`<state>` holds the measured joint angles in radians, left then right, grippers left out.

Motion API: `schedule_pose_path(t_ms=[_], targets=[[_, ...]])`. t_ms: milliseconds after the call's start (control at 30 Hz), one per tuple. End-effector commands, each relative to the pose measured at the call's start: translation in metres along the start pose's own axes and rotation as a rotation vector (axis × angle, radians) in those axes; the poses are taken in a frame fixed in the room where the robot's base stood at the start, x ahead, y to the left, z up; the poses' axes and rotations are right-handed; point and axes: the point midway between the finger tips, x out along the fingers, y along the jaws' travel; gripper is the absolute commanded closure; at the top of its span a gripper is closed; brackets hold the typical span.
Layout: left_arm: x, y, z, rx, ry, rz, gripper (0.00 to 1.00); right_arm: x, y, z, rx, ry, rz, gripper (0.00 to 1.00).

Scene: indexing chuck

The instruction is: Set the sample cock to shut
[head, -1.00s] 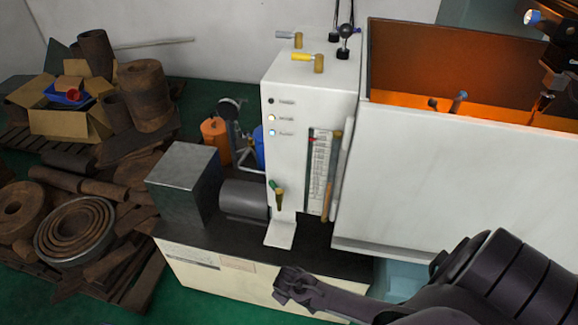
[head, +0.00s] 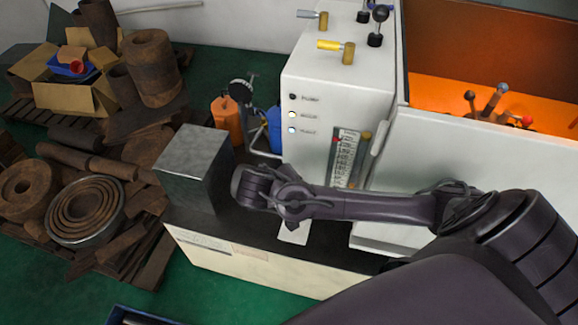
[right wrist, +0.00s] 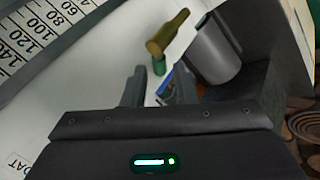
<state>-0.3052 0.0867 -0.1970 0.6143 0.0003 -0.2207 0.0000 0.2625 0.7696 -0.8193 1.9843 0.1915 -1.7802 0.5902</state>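A brass cock (right wrist: 167,34) with a green end (right wrist: 159,65) juts from the white cabinet's front in the right wrist view. I take it for the sample cock; no label on it is readable. In the head view my right arm hides it. My right gripper (right wrist: 160,84) is open, its two dark fingers apart, with the green end showing just beyond the gap between them. I cannot tell if they touch it. In the head view the right gripper (head: 252,188) is in front of the cabinet's lower part. My left gripper is not in view.
The white cabinet (head: 325,85) carries a yellow-handled lever (head: 328,45), a grey-handled lever (head: 312,14) and black knobs on top. A sight gauge (head: 345,155) is on its front. A grey box (head: 195,165) and a grey cylinder (right wrist: 214,55) stand close by.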

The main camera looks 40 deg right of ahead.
Motion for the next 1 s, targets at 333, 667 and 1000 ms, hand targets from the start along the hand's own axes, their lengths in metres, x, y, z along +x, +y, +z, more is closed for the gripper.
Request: schedule_pose_path(t_ms=[333,667,1000], targets=[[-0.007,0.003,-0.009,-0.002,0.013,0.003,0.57,0.027,0.0,0.0,0.001,0.001,-0.001,0.74],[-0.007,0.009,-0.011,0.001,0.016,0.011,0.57,0.027,0.0,0.0,0.001,0.001,-0.001,0.92],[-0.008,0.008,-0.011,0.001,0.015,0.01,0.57,0.027,0.0,0.001,-0.012,0.007,-0.005,1.0]])
